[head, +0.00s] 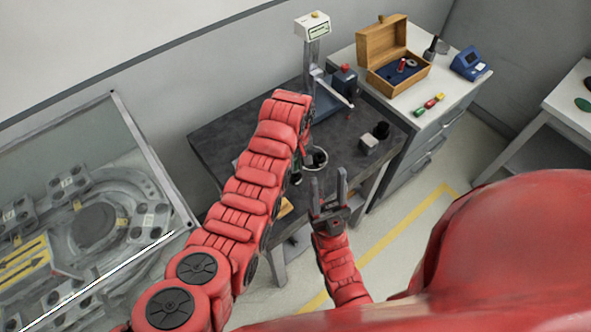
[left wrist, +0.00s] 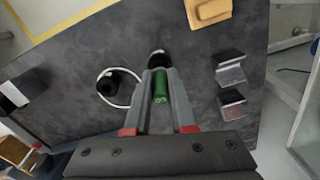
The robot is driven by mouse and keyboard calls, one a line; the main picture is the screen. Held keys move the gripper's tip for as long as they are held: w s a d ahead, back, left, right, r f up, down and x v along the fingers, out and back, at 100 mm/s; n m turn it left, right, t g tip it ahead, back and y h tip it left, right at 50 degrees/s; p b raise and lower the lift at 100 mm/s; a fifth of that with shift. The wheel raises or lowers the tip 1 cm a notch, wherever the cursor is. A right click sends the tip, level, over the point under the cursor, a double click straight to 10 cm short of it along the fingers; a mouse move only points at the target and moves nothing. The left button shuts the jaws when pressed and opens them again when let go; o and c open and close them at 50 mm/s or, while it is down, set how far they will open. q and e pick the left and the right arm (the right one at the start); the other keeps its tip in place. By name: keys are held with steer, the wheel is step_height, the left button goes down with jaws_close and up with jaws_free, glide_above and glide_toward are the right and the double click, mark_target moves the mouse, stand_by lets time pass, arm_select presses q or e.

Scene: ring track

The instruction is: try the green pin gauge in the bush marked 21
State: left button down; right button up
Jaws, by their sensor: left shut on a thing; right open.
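My left gripper (left wrist: 161,82) is shut on the green pin gauge (left wrist: 160,88), which shows between its fingers in the left wrist view. A second black bush (left wrist: 118,88) with a white ring stands beside the fingers. No number 21 is readable on either. My right gripper (head: 328,190) is open and empty at the table's near edge.
The dark table (head: 220,133) also bears a grey block (head: 369,144), a black cylinder (head: 381,130) and a measuring stand (head: 311,50). In the wrist view, metal blocks (left wrist: 230,68) and a wooden block (left wrist: 208,12) lie nearby. A wooden box (head: 385,75) is on the white cabinet.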

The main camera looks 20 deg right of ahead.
arm_select(q)
steer(key=shift+r, duration=0.35)
steer(key=shift+r, duration=1.95)
steer(key=shift+w, duration=0.1)
